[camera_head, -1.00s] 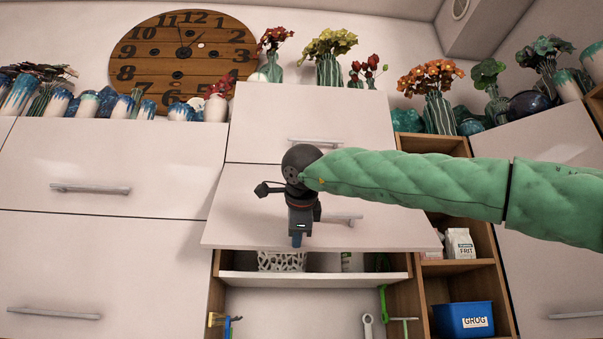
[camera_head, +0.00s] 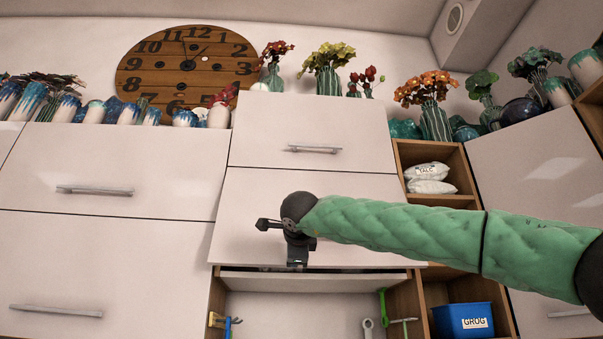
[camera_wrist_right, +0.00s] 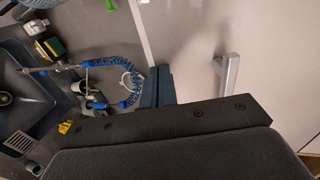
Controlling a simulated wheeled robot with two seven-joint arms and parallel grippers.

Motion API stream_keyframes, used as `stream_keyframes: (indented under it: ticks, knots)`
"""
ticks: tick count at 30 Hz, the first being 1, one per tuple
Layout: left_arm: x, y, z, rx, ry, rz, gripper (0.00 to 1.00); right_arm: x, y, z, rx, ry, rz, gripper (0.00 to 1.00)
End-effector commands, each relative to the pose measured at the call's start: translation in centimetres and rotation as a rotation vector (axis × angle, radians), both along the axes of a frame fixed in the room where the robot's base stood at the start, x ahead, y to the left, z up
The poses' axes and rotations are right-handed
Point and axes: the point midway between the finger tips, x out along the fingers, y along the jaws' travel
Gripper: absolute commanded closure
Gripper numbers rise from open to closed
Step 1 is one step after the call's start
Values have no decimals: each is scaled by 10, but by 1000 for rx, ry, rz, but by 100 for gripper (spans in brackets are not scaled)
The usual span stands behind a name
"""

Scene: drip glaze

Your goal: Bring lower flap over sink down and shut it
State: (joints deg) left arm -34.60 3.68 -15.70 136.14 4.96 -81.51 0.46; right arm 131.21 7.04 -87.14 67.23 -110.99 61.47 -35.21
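The lower flap (camera_head: 245,215) is a white panel hinged along its top, hanging nearly down with its lower edge still tilted out from the cabinet. A narrow gap shows the shelf beneath it. My right gripper (camera_head: 297,264) is in front of the flap's outer face, near its lower edge and left of centre. Its dark blue fingers (camera_wrist_right: 160,86) are together in the right wrist view, with nothing seen between them. I cannot tell whether they touch the flap. A metal handle (camera_wrist_right: 227,68) shows beside the fingers in the wrist view. My left gripper is not in view.
The closed upper flap (camera_head: 310,132) is above. Side shelves hold white bags (camera_head: 430,172) and a blue GROG box (camera_head: 463,320). Tools hang below the flap. The sink (camera_wrist_right: 40,95) lies below in the wrist view. Vases line the cabinet top.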

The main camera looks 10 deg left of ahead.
Motion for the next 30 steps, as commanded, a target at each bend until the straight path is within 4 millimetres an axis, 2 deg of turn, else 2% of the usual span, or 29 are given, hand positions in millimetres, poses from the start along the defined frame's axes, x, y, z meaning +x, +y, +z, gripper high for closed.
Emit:
stream_keyframes:
  ticks: [1,4,9,15,18,30]
  knots:
    - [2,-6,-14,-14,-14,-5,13,11,4,-12,7,-24,-1,100]
    - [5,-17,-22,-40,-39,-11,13,31,10,-16,27,-82,-1,100]
    - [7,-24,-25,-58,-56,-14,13,59,20,-19,53,-168,-1,100]
    - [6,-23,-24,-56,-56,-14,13,83,27,-21,54,-161,-1,100]
    - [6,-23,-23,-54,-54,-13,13,89,29,-21,53,-162,0,100]
    - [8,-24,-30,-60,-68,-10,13,85,27,-23,53,-162,1,100]
